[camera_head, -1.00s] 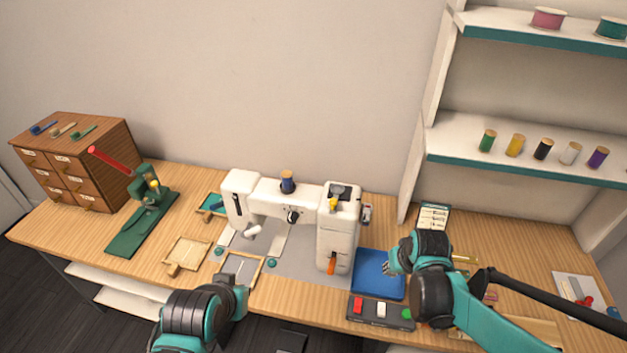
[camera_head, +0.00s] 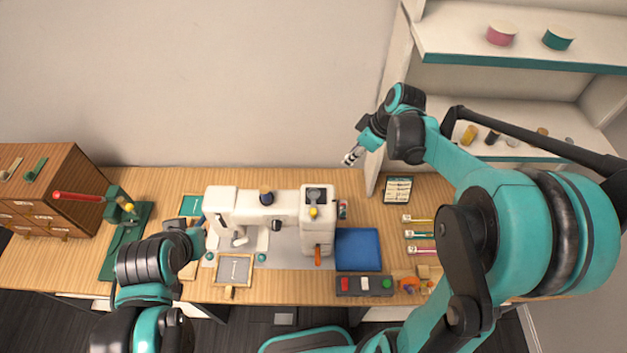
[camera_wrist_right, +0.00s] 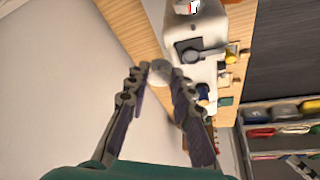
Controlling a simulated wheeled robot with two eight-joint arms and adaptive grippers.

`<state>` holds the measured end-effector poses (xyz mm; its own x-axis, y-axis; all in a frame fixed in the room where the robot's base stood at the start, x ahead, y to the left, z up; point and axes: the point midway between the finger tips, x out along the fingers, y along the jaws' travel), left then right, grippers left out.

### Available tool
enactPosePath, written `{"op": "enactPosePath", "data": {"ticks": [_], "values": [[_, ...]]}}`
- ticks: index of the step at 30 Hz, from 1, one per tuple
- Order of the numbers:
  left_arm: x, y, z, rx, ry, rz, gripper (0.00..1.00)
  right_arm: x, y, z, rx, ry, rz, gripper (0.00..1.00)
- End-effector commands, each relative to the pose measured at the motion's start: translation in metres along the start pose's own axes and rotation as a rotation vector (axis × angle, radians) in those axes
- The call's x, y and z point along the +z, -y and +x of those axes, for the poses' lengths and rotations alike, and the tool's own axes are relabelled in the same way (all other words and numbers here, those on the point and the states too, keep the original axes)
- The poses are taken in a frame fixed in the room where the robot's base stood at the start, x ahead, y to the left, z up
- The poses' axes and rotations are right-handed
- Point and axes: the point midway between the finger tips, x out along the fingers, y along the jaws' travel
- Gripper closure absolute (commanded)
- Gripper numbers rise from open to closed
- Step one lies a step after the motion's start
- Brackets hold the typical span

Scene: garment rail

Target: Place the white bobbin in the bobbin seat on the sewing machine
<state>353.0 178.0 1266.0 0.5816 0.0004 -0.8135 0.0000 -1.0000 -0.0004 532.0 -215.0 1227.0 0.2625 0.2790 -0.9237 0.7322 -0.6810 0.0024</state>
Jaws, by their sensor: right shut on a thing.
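My right gripper (camera_head: 350,157) is raised above and to the right of the white sewing machine (camera_head: 308,235), in front of the wall. In the right wrist view its fingers (camera_wrist_right: 160,78) are closed on a small pale round thing, seemingly the white bobbin (camera_wrist_right: 161,71).
A blue mat (camera_head: 358,250) and a button panel (camera_head: 364,286) lie right of the machine. A blue spool (camera_head: 266,195) stands on the machine. The shelf (camera_head: 520,55) is at the right, behind my right arm. A green press (camera_head: 122,215) stands at the left.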

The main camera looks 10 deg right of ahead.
Motion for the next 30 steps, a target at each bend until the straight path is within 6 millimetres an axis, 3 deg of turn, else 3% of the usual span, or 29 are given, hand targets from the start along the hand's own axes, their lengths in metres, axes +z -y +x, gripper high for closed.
{"op": "enactPosePath", "data": {"ticks": [6, 12, 17, 24, 30], "values": [[0.001, 0.0, 0.001, 0.0, 0.0, 0.0, 1.0, -0.022, 0.04, 0.044, -0.002, -0.001, -0.006, 0.87], [0.0, 0.0, 0.001, 0.0, 0.0, 0.0, 1.0, -0.037, 0.067, 0.075, 0.0, 0.0, -0.003, 0.87], [0.0, 0.0, 0.001, 0.0, 0.0, 0.0, 1.0, -0.04, 0.075, 0.085, 0.0, 0.0, 0.001, 0.87], [0.002, 0.0, 0.003, 0.0, 0.0, 0.0, 1.0, -0.028, 0.075, 0.116, 0.002, 0.0, 0.002, 0.87], [0.002, 0.0, 0.003, 0.0, 0.0, 0.0, 1.0, -0.025, 0.075, 0.121, 0.002, 0.0, 0.002, 0.87]]}}
